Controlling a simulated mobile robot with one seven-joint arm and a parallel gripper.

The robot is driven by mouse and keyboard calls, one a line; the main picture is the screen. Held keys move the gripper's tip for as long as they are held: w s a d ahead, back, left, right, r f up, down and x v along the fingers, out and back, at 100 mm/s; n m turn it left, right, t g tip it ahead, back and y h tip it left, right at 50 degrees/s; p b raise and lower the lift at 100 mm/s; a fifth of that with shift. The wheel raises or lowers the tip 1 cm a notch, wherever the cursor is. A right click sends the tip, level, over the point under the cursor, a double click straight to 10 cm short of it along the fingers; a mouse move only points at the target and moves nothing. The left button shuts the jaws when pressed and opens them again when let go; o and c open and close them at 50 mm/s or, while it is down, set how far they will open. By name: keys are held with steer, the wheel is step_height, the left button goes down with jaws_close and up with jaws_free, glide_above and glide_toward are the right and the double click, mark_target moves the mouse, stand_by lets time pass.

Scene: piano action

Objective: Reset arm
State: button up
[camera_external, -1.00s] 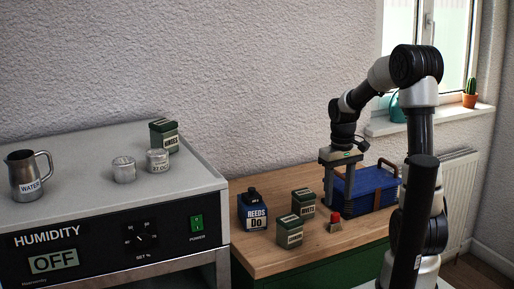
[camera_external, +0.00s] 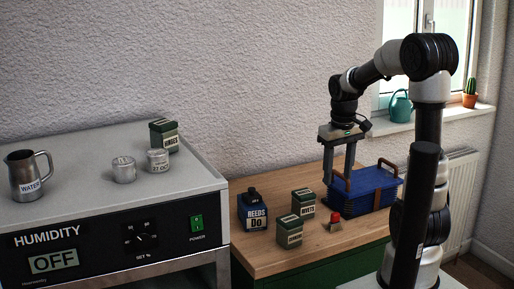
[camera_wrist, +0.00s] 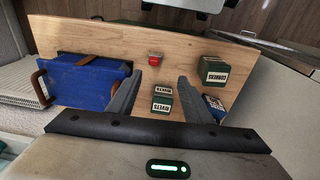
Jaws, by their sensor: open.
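My gripper (camera_external: 339,180) is open and empty, pointing down above the wooden worktop (camera_external: 275,258), just left of the blue box with brown handles (camera_external: 370,192). In the wrist view my two gripper fingers (camera_wrist: 158,98) are spread apart. A green tin labelled RIVETS (camera_wrist: 162,92) shows between them, with the red-topped button (camera_wrist: 155,58) beyond. The blue box (camera_wrist: 92,84) lies to the left in that view. Nothing is held.
A blue REEDS bottle (camera_external: 253,212) and green tins (camera_external: 290,230) stand on the worktop left of my gripper. The humidity cabinet (camera_external: 70,215) carries a metal water jug (camera_external: 28,175), two small metal tins (camera_external: 124,170) and another green tin (camera_external: 163,135). A watering can (camera_external: 400,106) stands on the windowsill.

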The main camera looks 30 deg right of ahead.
steer(key=s+a+r+t+p, duration=0.2)
steer(key=s+r+p, duration=0.1)
steer(key=s+r, duration=0.3)
steer(key=s+a+r+t+p, duration=0.2)
steer(key=s+r+p, duration=0.2)
steer(key=r, duration=0.6)
steer(key=shift+s+a, duration=0.25)
steer(key=shift+s, duration=0.75)
steer(key=shift+r, duration=0.15)
